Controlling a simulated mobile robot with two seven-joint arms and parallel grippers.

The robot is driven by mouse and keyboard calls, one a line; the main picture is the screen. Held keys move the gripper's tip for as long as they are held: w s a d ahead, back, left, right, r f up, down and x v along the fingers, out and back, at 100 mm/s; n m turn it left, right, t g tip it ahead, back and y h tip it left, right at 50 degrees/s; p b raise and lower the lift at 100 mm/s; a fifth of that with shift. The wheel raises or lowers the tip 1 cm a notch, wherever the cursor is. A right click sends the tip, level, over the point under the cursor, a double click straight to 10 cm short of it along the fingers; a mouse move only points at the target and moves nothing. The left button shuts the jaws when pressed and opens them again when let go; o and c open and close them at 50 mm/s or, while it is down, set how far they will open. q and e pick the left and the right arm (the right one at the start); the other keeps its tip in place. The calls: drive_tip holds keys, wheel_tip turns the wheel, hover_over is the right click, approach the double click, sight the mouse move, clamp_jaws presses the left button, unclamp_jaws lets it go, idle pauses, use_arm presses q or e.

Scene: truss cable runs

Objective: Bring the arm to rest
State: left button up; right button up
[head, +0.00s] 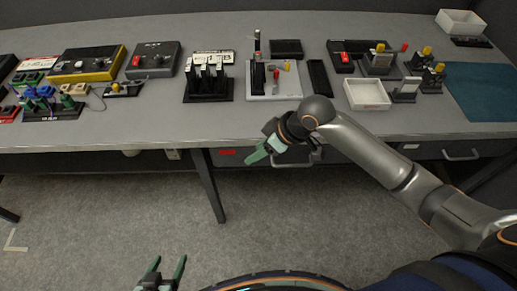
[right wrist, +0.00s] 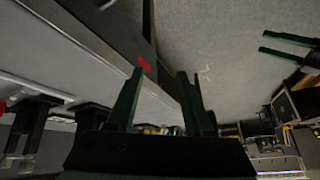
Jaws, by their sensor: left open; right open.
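My right arm comes in from the right of the head view and bends at a dark joint over the table's front edge. My right gripper (head: 262,152) hangs at that edge, tilted down to the left, with green fingertips. In the right wrist view the right gripper (right wrist: 160,98) shows its two fingers apart with nothing between them. My left gripper (head: 162,274) is at the bottom of the head view, above the floor, its fingers apart and empty. The left gripper also shows at the upper right of the right wrist view (right wrist: 288,45).
The grey table (head: 140,124) carries several devices: a yellow box (head: 87,64), a black rack (head: 208,86), a light board (head: 285,88) and a white tray (head: 366,94) near the right forearm. A table leg (head: 207,185) stands below. The floor (head: 90,215) in front is clear.

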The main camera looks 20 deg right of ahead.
idle(0.4)
drive_tip(key=s+d+f+m+t+h+p, duration=0.1)
drive_tip(key=s+d+f+m+t+p, duration=0.1)
drive_tip(key=s+f, duration=0.3)
drive_tip(key=s+d+f+m+t+h+p, duration=0.1)
drive_tip(key=s+d+f+m+t+p, duration=0.1)
drive_tip(key=s+f, duration=0.4)
drive_tip(key=s+d+m+t, duration=0.1)
drive_tip(key=s+m, duration=0.1)
drive_tip(key=s, duration=0.3)
drive_tip(key=shift+s+d+f+m+t+h+p, duration=0.2)
drive_tip(key=shift+s+f+m+t+h+p, duration=0.1)
drive_tip(key=shift+s+m+h+p, duration=0.1)
